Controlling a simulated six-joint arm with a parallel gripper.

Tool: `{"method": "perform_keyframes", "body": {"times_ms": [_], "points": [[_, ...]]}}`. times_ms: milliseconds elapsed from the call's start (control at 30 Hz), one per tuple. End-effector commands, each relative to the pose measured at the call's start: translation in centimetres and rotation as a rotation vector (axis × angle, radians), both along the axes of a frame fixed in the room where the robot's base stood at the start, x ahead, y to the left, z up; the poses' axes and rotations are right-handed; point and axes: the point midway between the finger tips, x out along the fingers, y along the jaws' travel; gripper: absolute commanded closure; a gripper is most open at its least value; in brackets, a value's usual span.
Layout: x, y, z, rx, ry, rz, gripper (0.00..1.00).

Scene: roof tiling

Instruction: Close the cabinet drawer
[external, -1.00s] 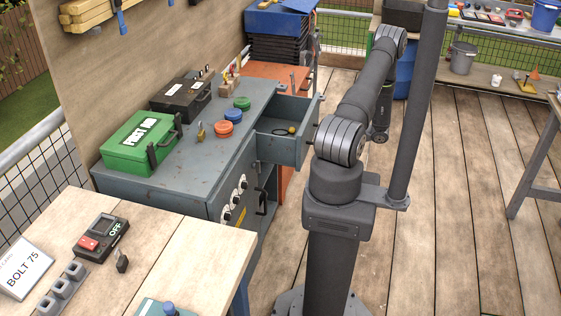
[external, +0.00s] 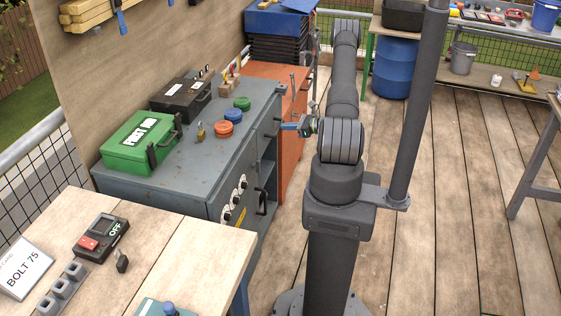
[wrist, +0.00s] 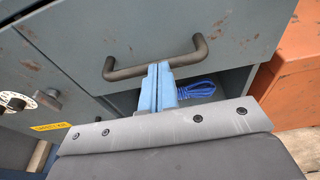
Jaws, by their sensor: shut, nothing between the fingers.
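The grey cabinet (external: 188,180) stands in the middle left of the external view. Its top drawer (external: 270,121) sits flush with the cabinet front, or nearly so. In the wrist view the drawer front (wrist: 150,35) fills the upper part, with a dark bar handle (wrist: 155,66) across it. My gripper (external: 291,127) is at the drawer front in the external view. In the wrist view its blue fingers (wrist: 158,78) are together, with their tips at the handle and nothing between them. I cannot tell whether the tips touch the handle or the drawer face.
Below the drawer is an open cabinet space with a coiled blue cable (wrist: 196,90). Dials (wrist: 15,102) are on the front to the left. An orange cabinet (external: 291,150) stands just beyond. A green first aid box (external: 140,143) sits on top. The wooden floor to the right is clear.

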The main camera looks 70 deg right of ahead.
Motion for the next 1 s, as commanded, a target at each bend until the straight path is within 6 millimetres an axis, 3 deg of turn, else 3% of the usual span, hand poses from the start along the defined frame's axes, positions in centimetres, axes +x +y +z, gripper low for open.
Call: {"method": "perform_keyframes", "body": {"times_ms": [200,533,667,1000], "points": [[0.8,0.0,0.1,-0.003,-0.004,0.008,1.00],[0.1,-0.2,0.3,-0.006,-0.006,0.003,1.00],[-1.8,-0.3,0.6,-0.004,-0.005,-0.001,1.00],[-9.0,-0.2,1.9,-0.001,-0.003,-0.006,1.00]]}}
